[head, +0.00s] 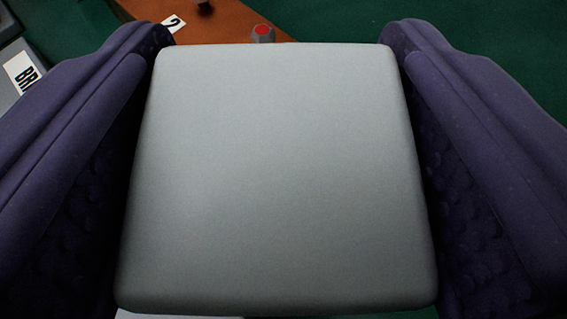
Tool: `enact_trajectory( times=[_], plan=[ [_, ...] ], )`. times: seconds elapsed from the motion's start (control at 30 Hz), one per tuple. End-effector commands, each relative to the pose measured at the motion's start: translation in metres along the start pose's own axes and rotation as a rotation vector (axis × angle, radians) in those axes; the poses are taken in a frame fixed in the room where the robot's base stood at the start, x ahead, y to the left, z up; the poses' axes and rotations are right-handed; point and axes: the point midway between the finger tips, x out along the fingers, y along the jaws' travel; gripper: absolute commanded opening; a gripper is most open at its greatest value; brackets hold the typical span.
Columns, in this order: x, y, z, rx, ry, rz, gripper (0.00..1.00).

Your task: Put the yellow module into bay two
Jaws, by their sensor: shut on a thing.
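My gripper (277,50) has two dark purple padded fingers, one on each side of the view. It is shut on a large pale grey block (280,180) with rounded edges, which fills the middle of the view. Only the block's grey face shows, and I see no yellow on it. A white label with a black 2 (173,23) shows at the top left, beyond the left finger. The block and fingers hide most of what lies below, and I cannot make out a bay opening.
An orange-brown surface (225,20) lies beyond the block at the top. A small grey piece with a red top (263,33) shows just past the block's far edge. A grey object with a label reading "BR" (24,72) is at the far left. The dark green ground (480,30) looks clear at upper right.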

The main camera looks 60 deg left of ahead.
Motion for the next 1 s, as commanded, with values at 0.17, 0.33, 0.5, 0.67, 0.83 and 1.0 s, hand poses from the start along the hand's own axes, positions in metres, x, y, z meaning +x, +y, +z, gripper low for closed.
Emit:
enact_trajectory(
  times=[0.17, 0.33, 0.5, 0.67, 0.83, 1.0],
  plan=[
    [0.011, 0.000, 0.027, 0.002, 0.000, 0.000, 0.23],
    [0.011, 0.000, 0.026, 0.000, 0.001, 0.000, 0.23],
    [0.012, 0.000, 0.029, 0.000, 0.001, 0.000, 0.23],
    [0.012, 0.000, 0.029, 0.001, 0.000, 0.000, 0.88],
    [0.012, 0.000, 0.029, 0.001, 0.000, 0.000, 0.88],
    [0.010, 0.000, 0.025, 0.001, 0.000, 0.000, 0.88]
  ],
)
